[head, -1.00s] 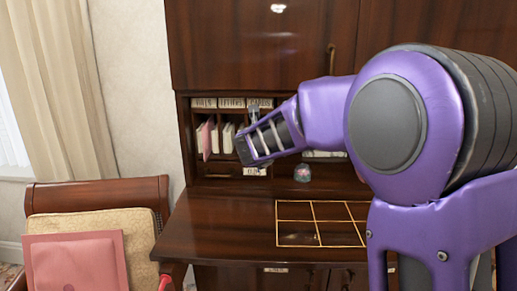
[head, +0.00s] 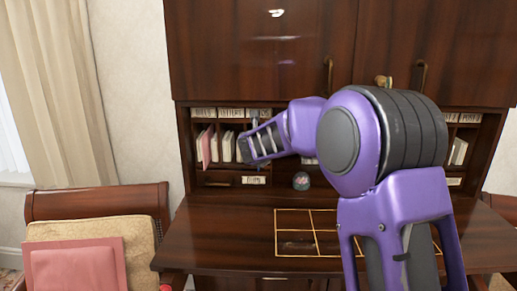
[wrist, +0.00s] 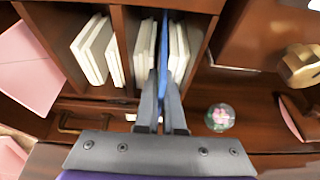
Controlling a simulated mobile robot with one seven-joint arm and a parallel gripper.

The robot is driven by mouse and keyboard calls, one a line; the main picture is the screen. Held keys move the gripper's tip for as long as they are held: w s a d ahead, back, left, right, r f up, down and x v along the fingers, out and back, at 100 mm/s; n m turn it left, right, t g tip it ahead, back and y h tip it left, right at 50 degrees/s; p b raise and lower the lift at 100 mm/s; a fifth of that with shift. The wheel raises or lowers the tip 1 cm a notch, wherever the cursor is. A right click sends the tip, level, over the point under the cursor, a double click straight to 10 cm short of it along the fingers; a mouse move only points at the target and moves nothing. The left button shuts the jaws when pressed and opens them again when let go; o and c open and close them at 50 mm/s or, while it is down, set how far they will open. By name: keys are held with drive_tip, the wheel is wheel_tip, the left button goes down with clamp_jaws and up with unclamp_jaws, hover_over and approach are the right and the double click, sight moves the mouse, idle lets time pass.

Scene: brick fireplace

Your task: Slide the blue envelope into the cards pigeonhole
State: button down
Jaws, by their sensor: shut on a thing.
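My gripper (wrist: 161,110) is shut on the blue envelope (wrist: 167,45), which stands upright and shows edge-on between the fingers in the wrist view. The envelope's far part lies inside a pigeonhole, with white envelopes (wrist: 144,52) on its left and more (wrist: 179,52) on its right. In the head view my gripper (head: 246,148) is at the front of the desk's row of pigeonholes. My arm and gripper hide the envelope there. The label above this pigeonhole is partly covered and I cannot read it.
A wooden divider (wrist: 126,45) separates the neighbouring pigeonhole with white envelopes (wrist: 95,50). A pink envelope (head: 206,147) stands further left. A glass paperweight (head: 301,181) sits on the desk (head: 215,235), right of my gripper. A chair (head: 95,202) stands at the left.

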drive_tip(key=shift+w, duration=0.25)
drive_tip(key=c, duration=0.9)
unclamp_jaws()
drive_tip(key=shift+c, duration=0.2)
drive_tip(key=shift+s, duration=0.1)
drive_tip(key=v, duration=1.7)
drive_tip(key=shift+s, duration=0.1)
